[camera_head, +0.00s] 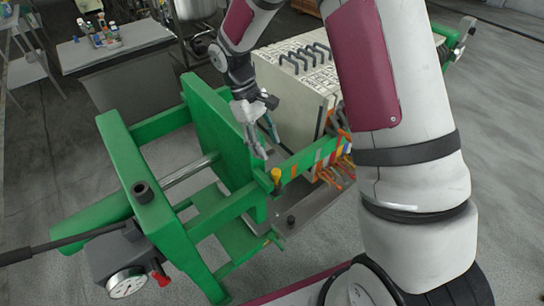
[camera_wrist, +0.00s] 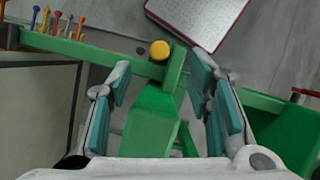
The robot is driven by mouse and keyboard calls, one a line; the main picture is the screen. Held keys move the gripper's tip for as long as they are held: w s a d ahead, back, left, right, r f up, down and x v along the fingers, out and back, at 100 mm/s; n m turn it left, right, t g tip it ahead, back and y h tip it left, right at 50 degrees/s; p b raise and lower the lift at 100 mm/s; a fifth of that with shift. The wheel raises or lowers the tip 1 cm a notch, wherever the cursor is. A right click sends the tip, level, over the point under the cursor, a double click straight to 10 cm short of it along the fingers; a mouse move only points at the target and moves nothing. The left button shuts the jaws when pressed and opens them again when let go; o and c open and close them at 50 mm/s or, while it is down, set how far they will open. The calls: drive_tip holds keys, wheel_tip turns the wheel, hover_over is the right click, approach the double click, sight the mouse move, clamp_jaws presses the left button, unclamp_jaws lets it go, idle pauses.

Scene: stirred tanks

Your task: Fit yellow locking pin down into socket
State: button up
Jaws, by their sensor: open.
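The yellow locking pin (camera_head: 276,175) stands on the green frame, beside the tall green plate. Only its round yellow head shows in the wrist view (camera_wrist: 160,50), and its lower part is hidden there. My gripper (camera_head: 263,142) is open and empty, just above and behind the pin. In the wrist view the teal-padded fingers of my gripper (camera_wrist: 162,70) are spread wide, with the pin's head ahead of their gap. I cannot tell how deep the pin sits, and no socket opening is clearly visible around it.
The green press frame (camera_head: 205,120) holds pale plates (camera_head: 290,110). Orange and red handles (camera_head: 335,160) line its rail near my gripper. A pump with a dial gauge (camera_head: 127,283) is at the front left. A table with bottles (camera_head: 115,50) stands behind.

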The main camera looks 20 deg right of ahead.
drive_tip(key=v, duration=0.3)
drive_tip(key=shift+w+r, duration=0.1)
drive_tip(key=shift+r, duration=0.2)
drive_tip(key=s+d+r+m+t, duration=0.15)
drive_tip(key=s+r, duration=0.25)
drive_tip(key=r, duration=0.4)
drive_tip(key=s+r+m+t, duration=0.2)
drive_tip(key=s+r+t, duration=0.15)
drive_tip(key=r, duration=0.45)
drive_tip(key=s+r+m+t+y, duration=0.1)
drive_tip(key=s+r+t, duration=0.1)
drive_tip(key=s, duration=0.5)
drive_tip(key=s+d+r+m+t+y, duration=0.1)
drive_tip(key=s+r+m+t, duration=0.1)
drive_tip(key=s, duration=0.5)
drive_tip(key=shift+s+r+y, duration=0.3)
drive_tip(key=shift+r, duration=0.5)
